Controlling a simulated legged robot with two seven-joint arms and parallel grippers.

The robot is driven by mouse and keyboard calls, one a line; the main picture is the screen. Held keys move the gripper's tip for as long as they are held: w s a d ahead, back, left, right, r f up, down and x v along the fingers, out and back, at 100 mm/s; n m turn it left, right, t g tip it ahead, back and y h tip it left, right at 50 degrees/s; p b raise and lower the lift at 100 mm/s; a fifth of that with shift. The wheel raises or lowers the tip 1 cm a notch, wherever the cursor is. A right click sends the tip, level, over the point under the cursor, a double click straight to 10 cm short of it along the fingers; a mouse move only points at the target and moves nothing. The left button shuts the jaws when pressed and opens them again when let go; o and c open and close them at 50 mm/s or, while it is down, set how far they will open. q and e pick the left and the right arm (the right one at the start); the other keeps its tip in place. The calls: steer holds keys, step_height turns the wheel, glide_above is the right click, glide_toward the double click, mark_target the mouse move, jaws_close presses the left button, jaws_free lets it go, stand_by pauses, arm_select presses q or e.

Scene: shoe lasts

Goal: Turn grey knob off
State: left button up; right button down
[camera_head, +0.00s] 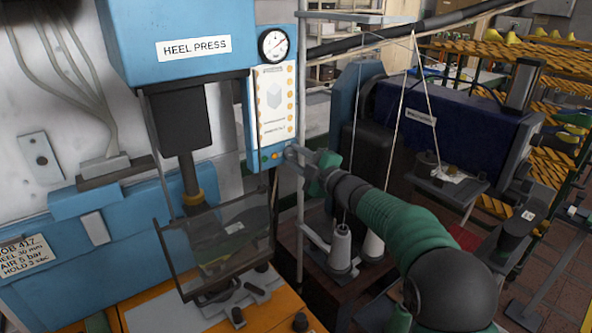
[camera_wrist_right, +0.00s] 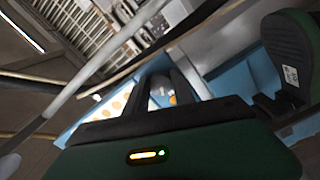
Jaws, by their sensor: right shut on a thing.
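The blue heel press (camera_head: 150,50) stands at the left in the head view, with a white panel (camera_head: 274,105) on its right side. My right arm reaches in from the lower right, and my right gripper (camera_head: 291,153) is at the panel's lower edge, beside small orange and green lights (camera_head: 270,156). In the right wrist view, the two dark fingers (camera_wrist_right: 160,88) are closed around the small grey knob (camera_wrist_right: 158,93) on the blue housing. The fingers hide much of the knob, so I cannot tell its turned position. My left gripper is not in view.
A round gauge (camera_head: 274,45) sits above the panel. A clear guard (camera_head: 222,240) hangs over the press's orange-topped table (camera_head: 165,318). A thin upright pole (camera_head: 301,90) stands close to my right gripper. White thread cones (camera_head: 341,247) stand below my arm.

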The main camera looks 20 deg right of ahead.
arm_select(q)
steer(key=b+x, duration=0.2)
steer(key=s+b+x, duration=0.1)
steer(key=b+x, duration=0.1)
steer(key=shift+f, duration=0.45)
arm_select(e)
steer(key=n, duration=0.4)
steer(key=shift+f+n, duration=0.4)
steer(key=c, duration=1.5)
jaws_free()
steer(key=shift+o, duration=0.8)
steer(key=shift+s+r, duration=0.1)
steer(key=shift+r, duration=0.1)
steer(key=shift+r, duration=0.15)
